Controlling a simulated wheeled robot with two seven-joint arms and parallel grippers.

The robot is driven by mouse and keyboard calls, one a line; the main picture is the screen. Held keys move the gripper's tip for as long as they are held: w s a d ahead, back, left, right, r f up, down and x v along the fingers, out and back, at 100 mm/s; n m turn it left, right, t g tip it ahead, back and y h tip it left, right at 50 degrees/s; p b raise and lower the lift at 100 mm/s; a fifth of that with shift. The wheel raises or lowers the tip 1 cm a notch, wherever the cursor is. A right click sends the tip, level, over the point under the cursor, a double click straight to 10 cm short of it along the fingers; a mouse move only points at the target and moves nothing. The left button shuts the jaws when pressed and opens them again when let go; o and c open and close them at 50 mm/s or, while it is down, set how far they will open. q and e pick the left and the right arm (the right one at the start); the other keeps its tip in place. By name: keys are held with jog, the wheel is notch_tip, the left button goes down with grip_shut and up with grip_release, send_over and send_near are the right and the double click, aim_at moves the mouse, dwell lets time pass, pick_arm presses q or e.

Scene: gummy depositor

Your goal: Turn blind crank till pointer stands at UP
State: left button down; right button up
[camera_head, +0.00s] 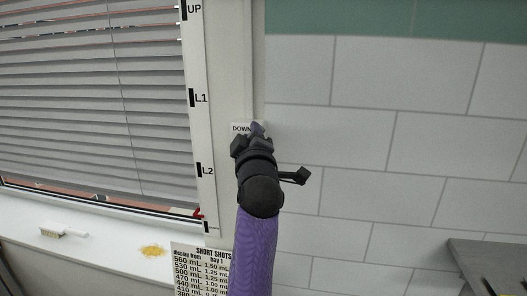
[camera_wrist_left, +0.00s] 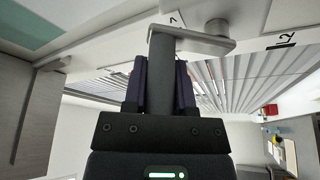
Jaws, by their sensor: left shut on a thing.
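My left gripper (camera_head: 253,137) is at the wall strip right of the window, by the DOWN label (camera_head: 241,128). In the left wrist view its purple fingers (camera_wrist_left: 161,85) are shut on the grey crank handle (camera_wrist_left: 161,62). The crank arm (camera_wrist_left: 195,43) runs from the handle to a round hub (camera_wrist_left: 217,28). In the head view the gripper hides most of the crank. The scale strip (camera_head: 199,120) carries UP, L1 and L2 marks. A small red pointer (camera_head: 198,213) stands below L2, near the strip's lower end. The blind (camera_head: 95,110) hangs low over the window. My right gripper is out of view.
The white sill (camera_head: 100,240) holds a white brush-like object (camera_head: 63,231) and a yellow-brown patch (camera_head: 152,251). A SHORT SHOTS chart (camera_head: 205,268) is below the strip. A grey surface (camera_head: 490,262) juts in at lower right. The tiled wall right of the gripper is clear.

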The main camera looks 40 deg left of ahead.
pick_arm(q)
jog(key=a, duration=0.1)
jog(key=s+p, duration=0.1)
jog(key=a, duration=0.1)
jog(key=shift+s+a+r+p, duration=0.25)
jog(key=shift+a+r+p, duration=0.05)
jog(key=shift+p, duration=0.05)
jog(key=c, duration=1.3)
grip_release()
jog(key=shift+s+a+f, duration=0.15)
jog(key=shift+s+a, duration=0.2)
jog(key=shift+a, duration=0.1)
jog(key=shift+s+a+f, duration=0.25)
jog(key=shift+a+f, duration=0.05)
jog(key=shift+a, duration=0.05)
grip_shut()
jog(key=shift+s+a, duration=0.25)
jog(key=shift+a, duration=0.2)
